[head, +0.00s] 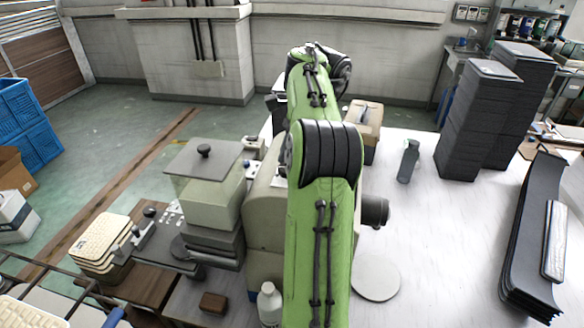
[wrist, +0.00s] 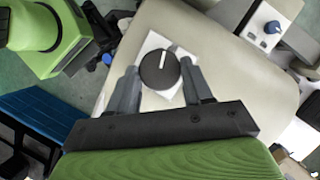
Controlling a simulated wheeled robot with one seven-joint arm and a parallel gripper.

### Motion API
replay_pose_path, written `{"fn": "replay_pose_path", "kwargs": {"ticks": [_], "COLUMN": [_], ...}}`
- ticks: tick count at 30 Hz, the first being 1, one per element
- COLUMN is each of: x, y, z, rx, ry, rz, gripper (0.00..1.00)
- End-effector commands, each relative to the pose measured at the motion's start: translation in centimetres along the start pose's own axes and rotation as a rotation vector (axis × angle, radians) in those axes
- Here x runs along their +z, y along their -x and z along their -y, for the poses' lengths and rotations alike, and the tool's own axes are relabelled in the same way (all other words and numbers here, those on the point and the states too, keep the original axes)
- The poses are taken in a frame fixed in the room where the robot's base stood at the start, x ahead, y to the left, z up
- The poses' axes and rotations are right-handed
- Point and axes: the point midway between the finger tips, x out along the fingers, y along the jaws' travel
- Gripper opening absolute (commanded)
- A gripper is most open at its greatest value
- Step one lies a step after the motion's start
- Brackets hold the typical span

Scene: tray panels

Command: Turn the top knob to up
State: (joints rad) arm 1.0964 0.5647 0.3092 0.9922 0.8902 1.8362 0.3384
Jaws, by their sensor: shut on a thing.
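A round black knob (wrist: 155,75) with a white pointer line sits on a white square plate (wrist: 152,98) on a beige panel (wrist: 232,65) in the wrist view. Its pointer line points towards the top of that picture, leaning slightly right. My gripper (wrist: 160,69) has one grey finger on each side of the knob and is shut on it. In the head view my green arm hides the knob and the gripper. I cannot tell from the head view which way the knob points.
A smaller blue knob (wrist: 272,27) on a white plate shows at the wrist view's upper right. In the head view, a lidded box (head: 205,195) stands left of my arm, a white bottle (head: 269,303) stands in front, and tall dark stacks (head: 465,125) stand right. The white surface around (head: 440,235) is clear.

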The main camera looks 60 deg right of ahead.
Motion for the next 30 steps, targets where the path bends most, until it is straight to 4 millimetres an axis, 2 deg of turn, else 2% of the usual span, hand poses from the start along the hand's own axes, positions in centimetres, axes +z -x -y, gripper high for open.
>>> {"fn": "replay_pose_path", "kwargs": {"ticks": [1,12,30], "x": [-0.19,-0.1,-0.05], "y": [-0.48,-0.37,-0.25], "z": [-0.04,-0.23,-0.29], "rx": [-0.014,-0.09,-0.111], "ry": [-0.036,-0.233,-0.293], "rz": [0.001,0.001,0.002], "gripper": [0.2,0.2,0.2]}}
